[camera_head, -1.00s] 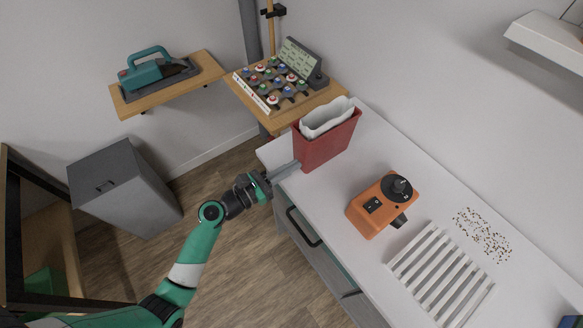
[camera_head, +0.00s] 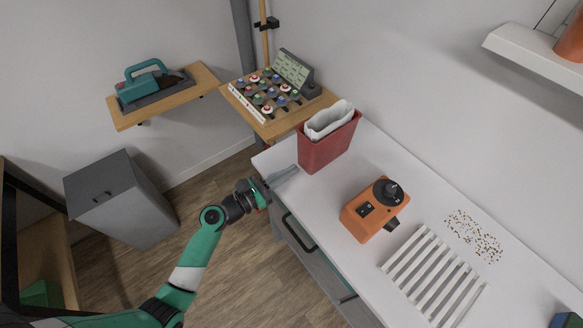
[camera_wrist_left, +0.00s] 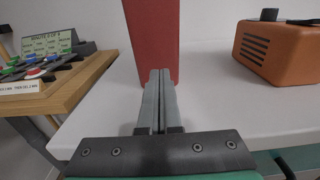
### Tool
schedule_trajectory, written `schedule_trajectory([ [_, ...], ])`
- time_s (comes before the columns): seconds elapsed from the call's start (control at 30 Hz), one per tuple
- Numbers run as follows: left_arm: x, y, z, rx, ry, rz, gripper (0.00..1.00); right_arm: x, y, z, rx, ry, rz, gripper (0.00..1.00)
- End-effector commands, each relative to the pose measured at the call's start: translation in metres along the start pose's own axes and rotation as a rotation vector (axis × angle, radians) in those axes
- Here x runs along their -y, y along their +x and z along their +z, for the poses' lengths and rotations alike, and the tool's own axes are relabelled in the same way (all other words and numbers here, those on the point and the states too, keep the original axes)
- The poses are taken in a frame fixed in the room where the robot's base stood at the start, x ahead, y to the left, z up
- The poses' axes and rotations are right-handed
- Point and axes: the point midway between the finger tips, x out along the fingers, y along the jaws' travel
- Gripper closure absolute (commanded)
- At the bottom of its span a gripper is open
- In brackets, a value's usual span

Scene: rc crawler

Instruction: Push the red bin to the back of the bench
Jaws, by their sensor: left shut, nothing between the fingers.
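The red bin (camera_head: 325,150) stands upright on the white bench (camera_head: 330,200), near its far-left end and close to the wall. A white liner (camera_head: 328,119) sticks out of its top. I cannot tell whether the bin touches the wall. My left gripper (camera_head: 295,169) is shut and empty, low over the bench's front-left edge and pointing at the bin's near side. A small gap seems to show between the fingertips and the bin. In the left wrist view, the closed fingers (camera_wrist_left: 160,78) point at the bin's red face (camera_wrist_left: 153,40). My right gripper is not in view.
An orange device (camera_head: 370,212) stands to the right of the bin, then a white slatted rack (camera_head: 432,272) and scattered small bits (camera_head: 472,236). A wooden stand with a button panel (camera_head: 268,98) is beyond the bench's left end. Drawer handles (camera_head: 298,231) line the bench front.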

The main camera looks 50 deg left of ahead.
Motion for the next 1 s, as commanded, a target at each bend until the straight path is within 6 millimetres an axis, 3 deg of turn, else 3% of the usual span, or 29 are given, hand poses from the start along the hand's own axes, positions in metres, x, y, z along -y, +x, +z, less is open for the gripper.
schedule_trajectory([
  [0.4, 0.002, -0.093, 0.0, 0.0, -0.001, -0.003, 1.0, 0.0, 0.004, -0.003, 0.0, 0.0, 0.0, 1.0],
  [0.53, 0.002, -0.106, 0.0, 0.0, 0.001, -0.006, 1.0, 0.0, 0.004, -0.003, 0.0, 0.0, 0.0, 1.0],
  [0.77, 0.003, -0.109, 0.0, 0.001, 0.037, -0.009, 1.0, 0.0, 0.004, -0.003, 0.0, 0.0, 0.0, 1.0],
  [0.87, -0.011, -0.109, 0.001, -0.003, 0.171, 0.056, 1.0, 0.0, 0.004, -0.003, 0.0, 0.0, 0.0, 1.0],
  [1.0, -0.072, -0.122, -0.021, -0.197, 0.65, 0.288, 1.0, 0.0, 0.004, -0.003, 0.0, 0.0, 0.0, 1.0],
])
